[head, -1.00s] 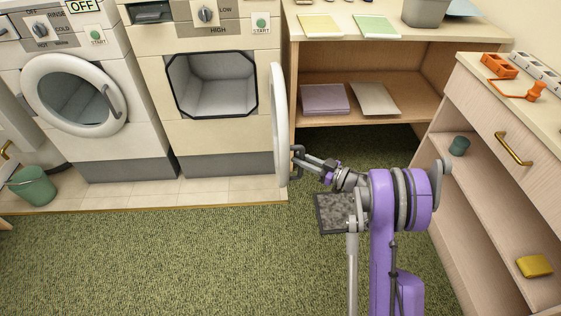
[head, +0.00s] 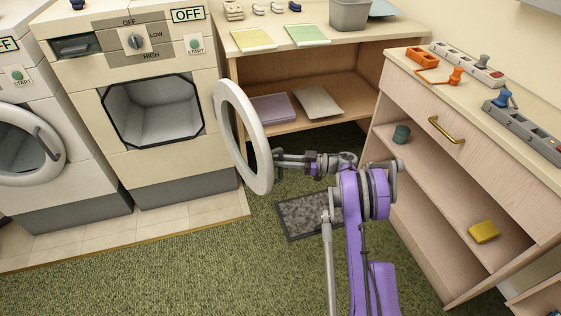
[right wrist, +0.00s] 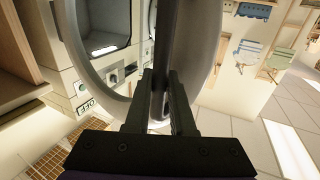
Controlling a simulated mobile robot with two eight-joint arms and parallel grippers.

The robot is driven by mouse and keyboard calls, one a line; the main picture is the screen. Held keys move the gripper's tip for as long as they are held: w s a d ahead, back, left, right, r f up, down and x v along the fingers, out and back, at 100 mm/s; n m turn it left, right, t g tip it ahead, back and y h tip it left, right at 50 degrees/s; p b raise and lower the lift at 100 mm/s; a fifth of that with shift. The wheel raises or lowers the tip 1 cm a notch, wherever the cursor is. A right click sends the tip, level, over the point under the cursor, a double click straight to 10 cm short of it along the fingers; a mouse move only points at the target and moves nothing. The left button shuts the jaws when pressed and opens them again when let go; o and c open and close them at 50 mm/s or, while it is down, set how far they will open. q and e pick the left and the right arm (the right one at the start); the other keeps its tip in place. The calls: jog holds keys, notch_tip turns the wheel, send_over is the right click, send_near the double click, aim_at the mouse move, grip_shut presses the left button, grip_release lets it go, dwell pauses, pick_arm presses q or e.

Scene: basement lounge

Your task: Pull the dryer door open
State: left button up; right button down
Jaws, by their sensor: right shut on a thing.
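The dryer (head: 140,60) stands at the left in the head view, with its square drum opening (head: 155,110) uncovered. Its round white door (head: 255,122) stands swung out to the right of the opening, its ring seen at an angle. My right gripper (head: 278,158) is at the outer side of the door. In the right wrist view, the fingers of the right gripper (right wrist: 160,100) are shut on a dark upright bar, the door handle (right wrist: 161,65). The door ring (right wrist: 85,55) curves around it. The handle is mostly hidden in the head view. My left gripper is not in view.
A washer (head: 35,135) with a shut round door stands left of the dryer. A wooden shelf table (head: 300,60) is behind the door. A drawer cabinet (head: 455,160) is at the right. A dark mat (head: 295,217) lies under my arm. Green carpet in front is clear.

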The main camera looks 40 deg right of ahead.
jog(key=c, duration=0.8)
grip_release()
jog(key=shift+w+a, duration=0.1)
jog(key=shift+w, duration=0.15)
jog(key=shift+o, duration=0.2)
jog(key=shift+s, duration=0.1)
jog(key=p+v, duration=0.1)
jog(key=v, duration=1)
